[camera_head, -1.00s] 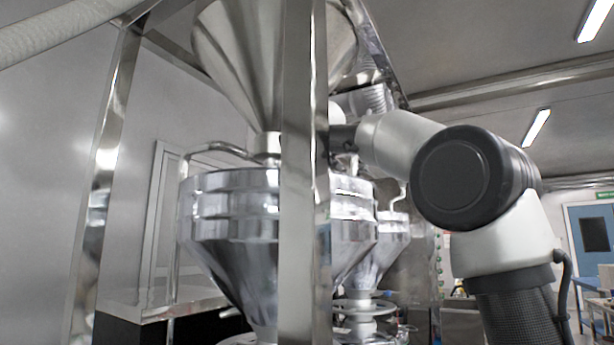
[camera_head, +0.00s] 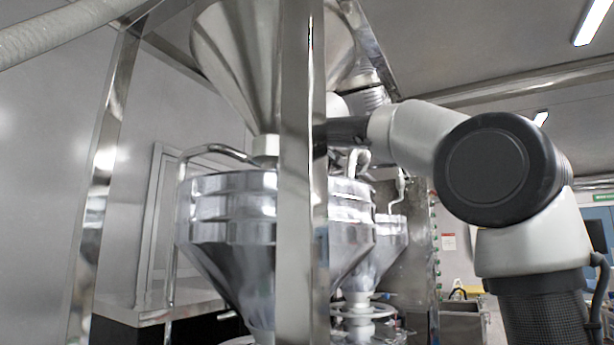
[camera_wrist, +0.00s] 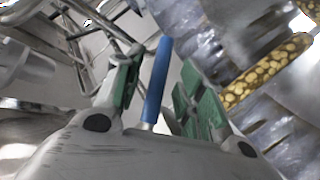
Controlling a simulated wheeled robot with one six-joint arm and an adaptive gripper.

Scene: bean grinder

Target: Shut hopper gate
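A large steel cone hopper (camera_head: 232,60) hangs above a wide steel funnel vessel (camera_head: 225,225) in the head view. In the wrist view, a blue bar-shaped handle (camera_wrist: 158,75) stands between the two green-padded fingers of my gripper (camera_wrist: 160,92). The fingers are spread, with a gap visible on each side of the handle. Whether this handle belongs to the hopper gate cannot be told for sure. In the head view, my gripper is hidden behind the upright steel post, and the gate itself is not clearly visible.
A steel frame post (camera_head: 302,200) stands in front of the hopper and vessel. A bent steel pipe (camera_head: 215,150) is at the left. In the wrist view, a tube with a yellow-brown pattern (camera_wrist: 265,72) lies close to the right finger.

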